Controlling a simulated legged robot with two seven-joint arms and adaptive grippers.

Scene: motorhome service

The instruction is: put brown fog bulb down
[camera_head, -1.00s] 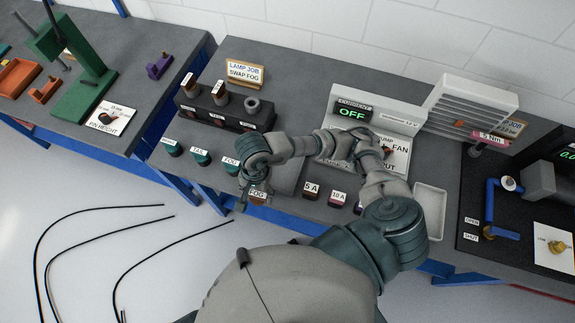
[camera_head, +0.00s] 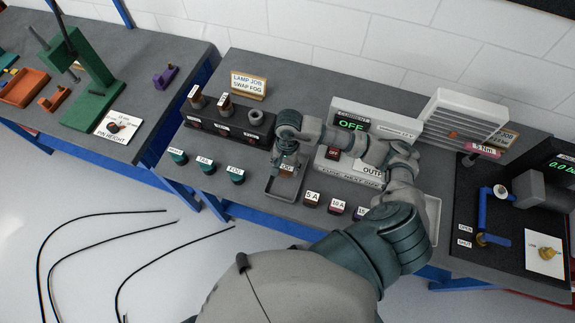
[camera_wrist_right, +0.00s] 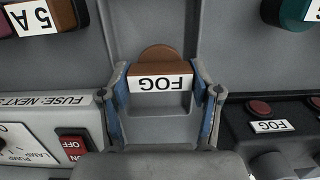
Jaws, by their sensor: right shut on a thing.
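The brown fog bulb (camera_wrist_right: 158,60) has a rounded brown top and a white FOG label, which reads upside down in the right wrist view. My right gripper (camera_wrist_right: 163,95) is shut on it, with a blue-padded finger at each side. In the head view the bulb (camera_head: 287,170) shows just below my right gripper (camera_head: 288,160), over a small grey tray (camera_head: 284,196) on the bench. I cannot tell whether the bulb touches the tray floor. My left gripper is not in view.
A dark lamp block (camera_head: 228,126) with labelled sockets stands to the left, its right socket (camera_head: 255,116) looking empty. Teal bulbs (camera_head: 235,174) stand in front of it. Fuses (camera_head: 312,199) lie right of the tray. The switch panel (camera_head: 350,165) is close behind.

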